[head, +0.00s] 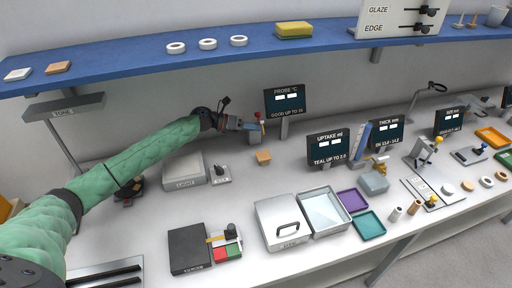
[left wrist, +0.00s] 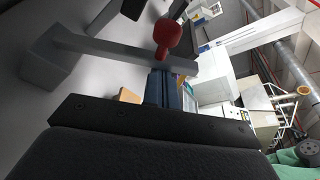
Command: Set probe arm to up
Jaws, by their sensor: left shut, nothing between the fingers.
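The probe arm is a grey bar (left wrist: 115,50) with a red knob (left wrist: 167,36) near one end and a grey block (left wrist: 48,66) at the other, in the left wrist view. In the head view its red knob (head: 257,115) shows small, just left of the "PROBE °C" display (head: 285,101). My left gripper (head: 248,125) is shut and empty, right at the knob end. In the left wrist view its fingertips (left wrist: 163,75) lie close against the bar, below the knob; I cannot tell whether they touch. The bar's tilt is hard to judge. My right gripper is out of view.
A small tan block (head: 263,157) sits on the bench in front of the probe. The blue shelf (head: 200,55) runs above. Trays and displays fill the right side.

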